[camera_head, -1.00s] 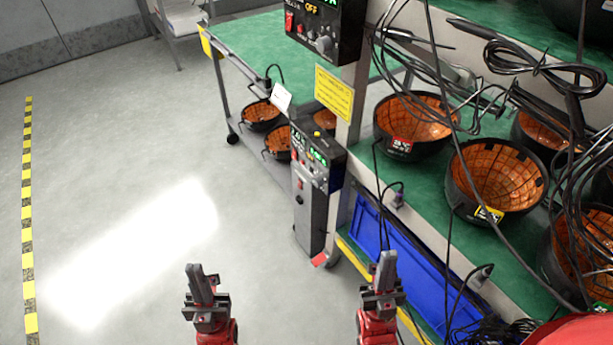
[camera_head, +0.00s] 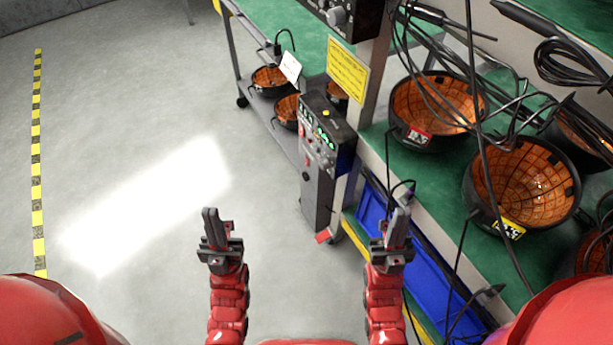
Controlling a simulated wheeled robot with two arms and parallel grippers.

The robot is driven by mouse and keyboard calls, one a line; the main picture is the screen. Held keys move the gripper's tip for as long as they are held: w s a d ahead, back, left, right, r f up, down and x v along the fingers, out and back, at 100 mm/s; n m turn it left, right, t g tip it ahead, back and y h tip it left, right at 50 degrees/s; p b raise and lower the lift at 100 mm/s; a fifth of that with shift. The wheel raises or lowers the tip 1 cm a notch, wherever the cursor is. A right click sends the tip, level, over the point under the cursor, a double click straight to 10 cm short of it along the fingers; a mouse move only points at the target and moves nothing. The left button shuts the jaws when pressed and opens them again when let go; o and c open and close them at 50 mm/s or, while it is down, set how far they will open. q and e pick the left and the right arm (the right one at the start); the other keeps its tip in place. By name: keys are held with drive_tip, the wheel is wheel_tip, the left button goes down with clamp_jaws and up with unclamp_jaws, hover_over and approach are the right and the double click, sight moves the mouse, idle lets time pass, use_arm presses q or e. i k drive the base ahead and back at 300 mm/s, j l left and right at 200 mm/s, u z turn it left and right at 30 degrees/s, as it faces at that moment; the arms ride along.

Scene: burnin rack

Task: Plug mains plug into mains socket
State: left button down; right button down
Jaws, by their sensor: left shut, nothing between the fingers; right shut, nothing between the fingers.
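My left gripper (camera_head: 211,225) is shut and empty, upright over bare floor left of the rack. My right gripper (camera_head: 398,222) is shut and empty, in front of the rack's lower shelf in the picture. A small dark plug-like end (camera_head: 490,291) on a black cable shows at the lower right, by the blue bin. Another cable end (camera_head: 404,196) shows just above my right gripper, partly hidden by it. I cannot tell which is the mains plug. No mains socket can be made out clearly. Neither gripper visibly holds a cable.
The rack's green shelf (camera_head: 425,180) holds black bowls with orange insides (camera_head: 525,184) and loose black cables. A grey control unit (camera_head: 322,150) stands by the rack post. A green-topped cart (camera_head: 300,27) stands behind. A blue bin (camera_head: 425,265) sits low. Floor at left is clear.

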sight(277, 47)
drive_tip(key=i+j, duration=0.3)
drive_tip(key=j, duration=0.2)
drive_tip(key=i+j, duration=0.65)
drive_tip(key=j, duration=0.3)
drive_tip(key=i+j, duration=0.35)
drive_tip(key=j+z, duration=0.1)
drive_tip(key=z, duration=1.25)
